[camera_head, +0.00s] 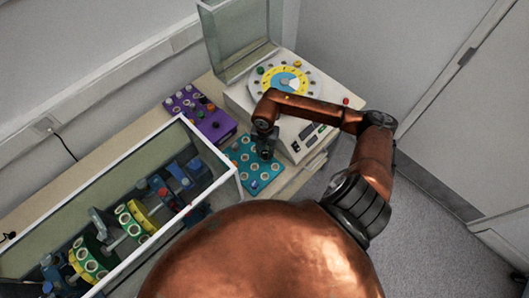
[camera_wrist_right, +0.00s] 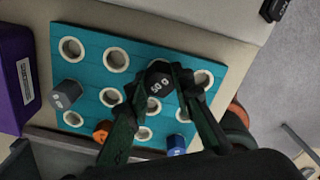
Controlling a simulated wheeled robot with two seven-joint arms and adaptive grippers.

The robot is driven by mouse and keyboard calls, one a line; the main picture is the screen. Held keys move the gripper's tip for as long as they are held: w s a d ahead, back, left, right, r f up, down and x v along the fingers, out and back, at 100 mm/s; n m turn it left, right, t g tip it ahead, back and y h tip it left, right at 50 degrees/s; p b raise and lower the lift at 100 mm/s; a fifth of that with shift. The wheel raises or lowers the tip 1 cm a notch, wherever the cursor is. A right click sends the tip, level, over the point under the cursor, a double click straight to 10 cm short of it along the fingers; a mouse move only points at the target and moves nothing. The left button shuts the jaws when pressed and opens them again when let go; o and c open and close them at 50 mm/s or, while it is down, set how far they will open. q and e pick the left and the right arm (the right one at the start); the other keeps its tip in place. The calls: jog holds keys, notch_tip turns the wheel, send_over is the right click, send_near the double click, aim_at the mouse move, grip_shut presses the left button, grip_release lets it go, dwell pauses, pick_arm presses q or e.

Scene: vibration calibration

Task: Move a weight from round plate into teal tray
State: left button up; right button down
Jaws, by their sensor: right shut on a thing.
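The round plate (camera_head: 285,81), yellow-ringed with a blue and white middle, sits on the white machine in the head view, with a few small weights on it. The teal tray (camera_head: 249,160) lies in front of the machine; in the right wrist view the tray (camera_wrist_right: 92,76) shows white-rimmed holes. My right gripper (camera_head: 266,149) is over the tray, shut on a dark weight (camera_wrist_right: 158,78) marked 50. I cannot tell whether that weight touches the tray. A grey weight (camera_wrist_right: 66,93), an orange weight (camera_wrist_right: 101,131) and a blue weight (camera_wrist_right: 176,144) stand in the tray. My left gripper is not in view.
A purple tray (camera_head: 205,119) with several weights lies left of the teal tray. A glass-walled case (camera_head: 207,153) with gears and blue parts stands at the lower left. A clear panel (camera_head: 240,37) rises behind the plate.

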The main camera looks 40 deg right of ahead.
jog(key=shift+f, duration=0.15)
jog(key=c, duration=1.6)
grip_release()
notch_tip(320, 180, up, 12)
